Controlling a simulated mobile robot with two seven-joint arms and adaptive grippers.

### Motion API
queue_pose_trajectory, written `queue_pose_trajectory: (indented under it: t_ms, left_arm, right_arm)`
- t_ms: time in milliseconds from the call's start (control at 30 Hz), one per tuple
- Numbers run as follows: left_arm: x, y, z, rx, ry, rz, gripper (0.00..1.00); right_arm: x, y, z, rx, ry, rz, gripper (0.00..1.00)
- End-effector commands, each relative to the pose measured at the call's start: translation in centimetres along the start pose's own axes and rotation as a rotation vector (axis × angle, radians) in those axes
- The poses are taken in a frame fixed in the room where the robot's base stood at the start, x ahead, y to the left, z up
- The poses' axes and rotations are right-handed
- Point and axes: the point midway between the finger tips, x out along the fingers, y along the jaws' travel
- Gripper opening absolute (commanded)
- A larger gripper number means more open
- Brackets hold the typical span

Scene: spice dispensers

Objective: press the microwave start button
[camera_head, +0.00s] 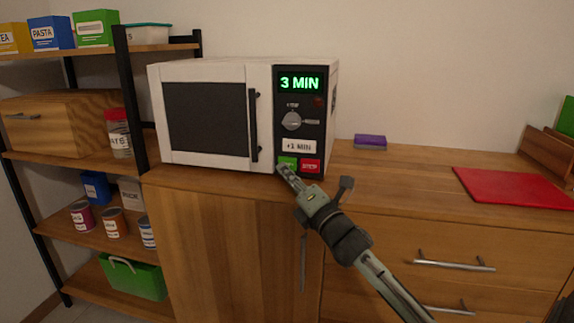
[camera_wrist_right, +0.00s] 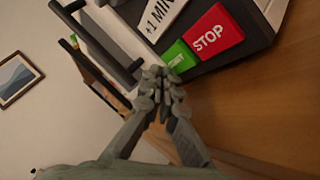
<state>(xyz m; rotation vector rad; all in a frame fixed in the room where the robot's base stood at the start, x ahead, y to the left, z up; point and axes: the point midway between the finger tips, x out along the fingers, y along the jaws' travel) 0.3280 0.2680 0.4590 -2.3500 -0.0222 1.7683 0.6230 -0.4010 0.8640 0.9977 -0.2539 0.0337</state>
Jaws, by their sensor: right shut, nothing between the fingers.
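A white microwave (camera_head: 160,120) with a dark door stands on the wooden counter, and its display (camera_head: 299,83) reads 3 MIN in green. The green start button (camera_head: 288,162) is at the bottom of its panel, left of the red stop button (camera_head: 310,166). In the right wrist view the green start button (camera_wrist_right: 179,57) is partly hidden by the fingertips. My right gripper (camera_head: 283,169) is shut and empty, with its tips at the green button's lower edge; it also shows in the right wrist view (camera_wrist_right: 160,75). I cannot tell whether the tips touch the button. My left gripper is not in view.
The microwave door handle (camera_head: 254,124) stands out left of the panel. A +1 MIN button (camera_head: 297,147) sits above the start button. A purple sponge (camera_head: 370,141) and a red board (camera_head: 515,187) lie on the counter to the right. Shelves with jars and boxes stand at left.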

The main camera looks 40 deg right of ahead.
Motion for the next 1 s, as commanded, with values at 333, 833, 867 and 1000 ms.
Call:
queue_pose_trajectory:
  t_ms: [333, 833, 867, 1000]
  left_arm:
    - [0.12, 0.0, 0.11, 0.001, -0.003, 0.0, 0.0]
    - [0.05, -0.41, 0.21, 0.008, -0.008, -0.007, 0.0]
    - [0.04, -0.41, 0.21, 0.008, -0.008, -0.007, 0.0]
    - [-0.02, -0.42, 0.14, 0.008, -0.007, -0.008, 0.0]
  right_arm:
    - [0.0, -0.01, -0.01, 0.0, 0.0, 0.0, 0.0]
    - [0.66, -0.44, 0.59, -0.002, -0.002, 0.0, 0.0]
    - [0.67, -0.44, 0.62, -0.002, -0.003, 0.0, 0.0]
    - [0.72, -0.41, 0.76, -0.004, -0.005, 0.001, 0.0]
